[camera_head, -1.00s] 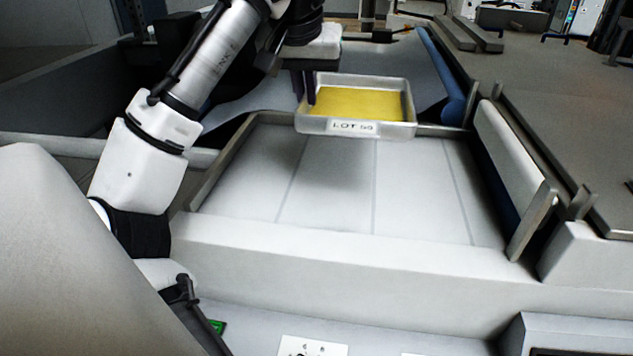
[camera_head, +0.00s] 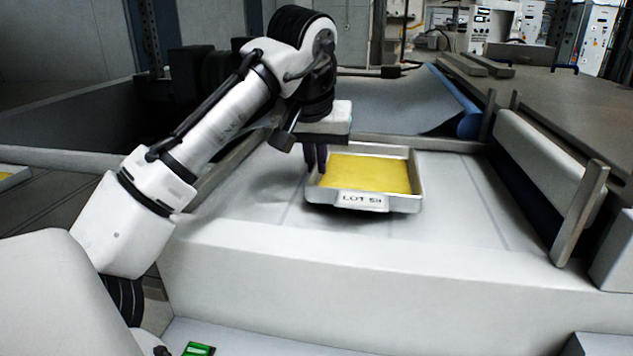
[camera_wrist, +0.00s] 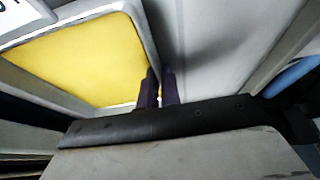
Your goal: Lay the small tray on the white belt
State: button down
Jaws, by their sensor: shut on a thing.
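The small tray (camera_head: 374,201) is a shallow metal tray with a yellow bottom and a "LOT 59" label on its front wall. It is over the middle of the white belt (camera_head: 458,207), low and roughly level; I cannot tell whether it touches the belt. My gripper (camera_head: 316,176) is shut on the tray's left wall. In the wrist view the tray (camera_wrist: 70,57) fills the upper left, and the dark fingers of my gripper (camera_wrist: 159,88) pinch its wall. The white belt (camera_wrist: 207,45) shows beside it with a dark shadow.
A blue roll (camera_head: 455,103) with a grey sheet lies behind. A white front ledge (camera_head: 380,256) borders the belt. Bare belt lies left and right of the tray.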

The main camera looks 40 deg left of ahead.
jog(key=shift+f+b, duration=0.55)
jog(key=shift+f, duration=0.6)
jog(key=shift+f, duration=0.2)
jog(key=c, duration=1.6)
grip_release()
jog(key=shift+r, duration=0.45)
jog(key=v, duration=1.1)
jog(key=shift+s+d+r+p, duration=0.1)
jog(key=shift+s+r+p, duration=0.05)
jog(key=shift+r+p, duration=0.15)
